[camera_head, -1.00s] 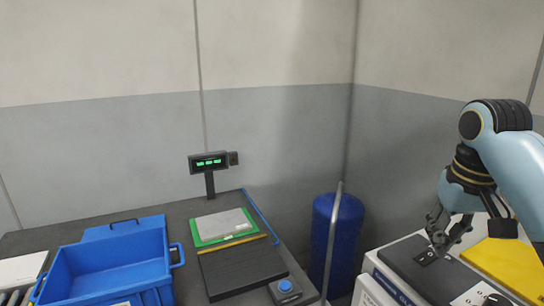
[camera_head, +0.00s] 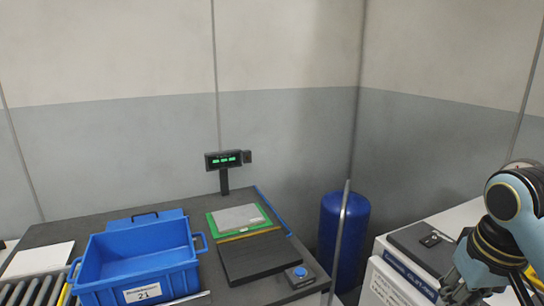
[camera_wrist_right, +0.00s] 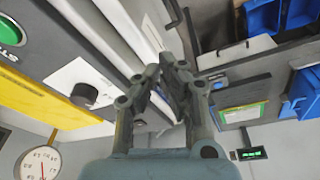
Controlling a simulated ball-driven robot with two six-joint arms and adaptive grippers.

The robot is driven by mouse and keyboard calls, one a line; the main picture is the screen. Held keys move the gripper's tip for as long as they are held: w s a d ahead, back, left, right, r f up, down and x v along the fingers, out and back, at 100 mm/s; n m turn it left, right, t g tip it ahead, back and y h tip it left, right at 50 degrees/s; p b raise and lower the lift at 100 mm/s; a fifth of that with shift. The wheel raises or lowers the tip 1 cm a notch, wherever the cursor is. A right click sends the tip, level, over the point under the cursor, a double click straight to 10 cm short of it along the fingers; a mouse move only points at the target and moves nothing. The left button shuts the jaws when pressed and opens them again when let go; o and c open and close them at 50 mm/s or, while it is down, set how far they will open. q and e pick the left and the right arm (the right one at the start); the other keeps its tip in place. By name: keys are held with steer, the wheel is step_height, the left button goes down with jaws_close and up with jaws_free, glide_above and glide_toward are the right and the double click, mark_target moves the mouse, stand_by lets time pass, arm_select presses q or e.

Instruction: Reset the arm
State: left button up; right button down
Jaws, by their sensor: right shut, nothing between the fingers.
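My right arm shows light blue with black and yellow bands at the right edge of the head view. Its gripper (camera_head: 456,291) points down at the bottom right, in front of the white cabinet's face. In the right wrist view the gripper (camera_wrist_right: 172,66) has its dark fingertips together with nothing held between them. My left arm and gripper are not in view.
A blue crate (camera_head: 128,254) marked 21 stands on the dark table, left of a green-framed pad (camera_head: 240,221) and a scale display (camera_head: 228,159). A blue cylinder (camera_head: 343,240) stands between the table and the white cabinet (camera_head: 408,285), whose top holds a dark plate (camera_head: 423,249).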

steer(key=s+a+n+t, duration=0.1)
steer(key=s+a+n, duration=0.1)
steer(key=s, duration=1.7)
step_height(320, 180, down, 44)
steer(key=s+d+g+b, duration=0.1)
steer(key=s+d+b, duration=0.15)
steer(key=b, duration=1.25)
arm_select(q)
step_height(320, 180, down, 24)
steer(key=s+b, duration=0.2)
steer(key=b, duration=0.7)
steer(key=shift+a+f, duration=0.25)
arm_select(e)
steer(key=s+f, duration=0.8)
steer(key=f, duration=0.4)
steer(key=s+f+m+g, duration=0.1)
steer(key=s+f, duration=0.8)
steer(key=f, duration=0.2)
steer(key=shift+s+d+f, duration=0.3)
steer(key=shift+d+f, duration=0.1)
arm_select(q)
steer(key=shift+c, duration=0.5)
arm_select(e)
steer(key=shift+g, duration=0.3)
